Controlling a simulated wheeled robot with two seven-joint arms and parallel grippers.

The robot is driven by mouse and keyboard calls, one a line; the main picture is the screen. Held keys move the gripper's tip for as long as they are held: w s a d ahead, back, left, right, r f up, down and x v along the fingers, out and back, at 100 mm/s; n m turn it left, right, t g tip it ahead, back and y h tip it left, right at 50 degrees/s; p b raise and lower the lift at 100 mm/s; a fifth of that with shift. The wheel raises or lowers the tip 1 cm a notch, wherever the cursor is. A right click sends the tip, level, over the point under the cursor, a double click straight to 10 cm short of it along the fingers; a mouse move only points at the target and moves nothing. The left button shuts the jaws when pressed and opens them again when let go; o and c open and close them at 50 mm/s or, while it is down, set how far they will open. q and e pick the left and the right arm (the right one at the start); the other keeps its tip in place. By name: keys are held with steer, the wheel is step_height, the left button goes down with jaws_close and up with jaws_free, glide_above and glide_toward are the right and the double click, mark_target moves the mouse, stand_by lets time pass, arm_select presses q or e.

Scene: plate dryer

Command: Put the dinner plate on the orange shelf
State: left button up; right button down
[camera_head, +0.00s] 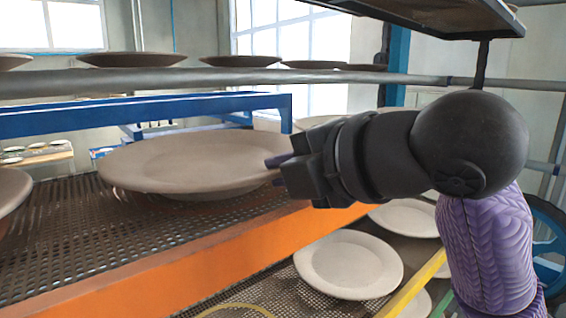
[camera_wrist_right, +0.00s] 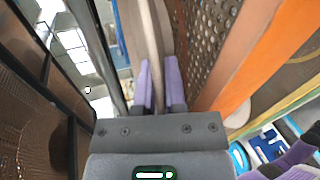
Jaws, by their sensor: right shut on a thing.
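The large beige dinner plate (camera_head: 190,160) is over the perforated deck of the orange shelf (camera_head: 190,263), roughly level, with its underside showing at the front. I cannot tell whether its foot touches the deck. My right gripper (camera_head: 277,166) comes in from the right and is shut on the plate's right rim. In the right wrist view, the purple fingers (camera_wrist_right: 159,85) stand on either side of the plate's thin edge (camera_wrist_right: 154,45), with the orange shelf edge (camera_wrist_right: 262,50) to their right. My left gripper is in neither view.
Another plate (camera_head: 10,190) is cut off at the left on the same deck. A grey rail (camera_head: 200,80) crosses above, with plates behind it. Below the orange edge, a lower rack holds several plates, one at the front (camera_head: 348,265). The deck's front left is bare.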

steer(key=shift+d+r, duration=0.1)
steer(key=shift+d, duration=0.05)
steer(key=c, duration=1.1)
jaws_free()
steer(key=shift+f, duration=0.2)
steer(key=shift+c, duration=0.2)
steer(key=shift+o, duration=0.8)
steer(key=shift+r, duration=0.1)
steer(key=shift+s+r, duration=0.1)
steer(key=shift+s, duration=0.05)
steer(key=b+v, duration=0.4)
steer(key=v, duration=0.7)
steer(key=shift+s+d, duration=0.2)
steer(key=shift+s, duration=0.15)
steer(key=shift+r, duration=0.1)
